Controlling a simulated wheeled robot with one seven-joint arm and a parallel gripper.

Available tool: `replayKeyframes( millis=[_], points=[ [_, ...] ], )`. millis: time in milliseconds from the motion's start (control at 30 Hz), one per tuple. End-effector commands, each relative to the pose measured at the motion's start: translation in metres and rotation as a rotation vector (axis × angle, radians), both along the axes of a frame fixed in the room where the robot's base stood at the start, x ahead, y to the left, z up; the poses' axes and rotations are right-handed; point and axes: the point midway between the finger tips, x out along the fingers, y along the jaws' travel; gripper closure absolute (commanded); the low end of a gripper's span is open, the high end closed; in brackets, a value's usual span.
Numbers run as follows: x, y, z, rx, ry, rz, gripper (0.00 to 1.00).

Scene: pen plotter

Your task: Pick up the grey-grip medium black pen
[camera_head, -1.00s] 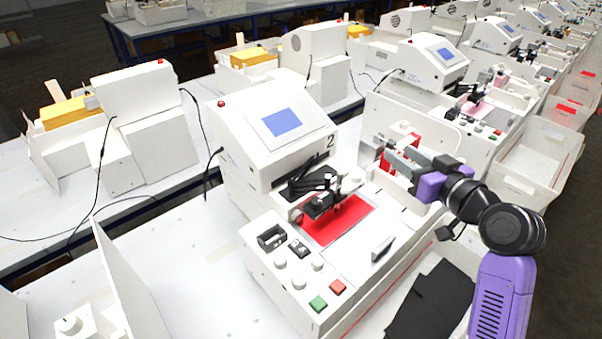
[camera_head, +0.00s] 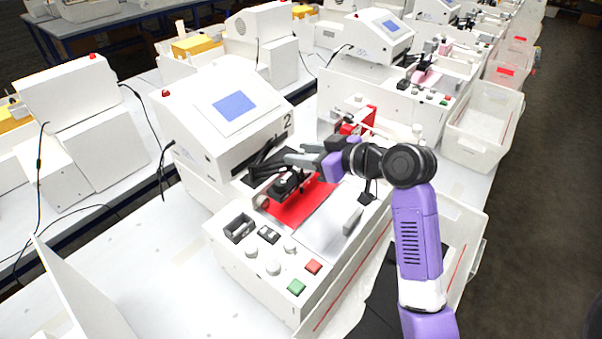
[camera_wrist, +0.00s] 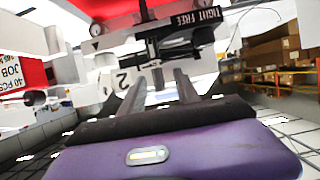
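I cannot pick out the grey-grip medium black pen for certain in either view. My gripper (camera_head: 286,159) is over the white plotter marked 2 (camera_head: 215,120), pointing left, close to the black pen carriage (camera_head: 285,187) in the picture. In the wrist view my gripper (camera_wrist: 160,76) has its two grey fingers apart, with nothing clearly held between them. The black carriage bracket labelled "TIGHT FREE" (camera_wrist: 172,38) shows just beyond the fingertips. I cannot tell whether they touch it. Part of the carriage is hidden by my gripper.
The red sheet (camera_head: 300,203) lies on the plotter bed. Red (camera_head: 313,267) and green (camera_head: 297,287) buttons are at its front corner. A red holder (camera_head: 361,119) stands behind my wrist. A white bin (camera_head: 482,120) is at the right. White bench is free at the left.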

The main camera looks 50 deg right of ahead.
Motion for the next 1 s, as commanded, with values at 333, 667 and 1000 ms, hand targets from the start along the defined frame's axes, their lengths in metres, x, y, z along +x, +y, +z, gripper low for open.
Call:
replayKeyframes(
  millis=[333, 667, 1000],
  points=[
    [0.0054, -0.0001, -0.0019, 0.0, 0.001, -0.001, 0.67],
    [0.0052, -0.0001, -0.0019, 0.0, 0.001, -0.001, 1.0],
    [0.0051, -0.0001, -0.002, 0.0, 0.001, -0.001, 1.0]
  ],
)
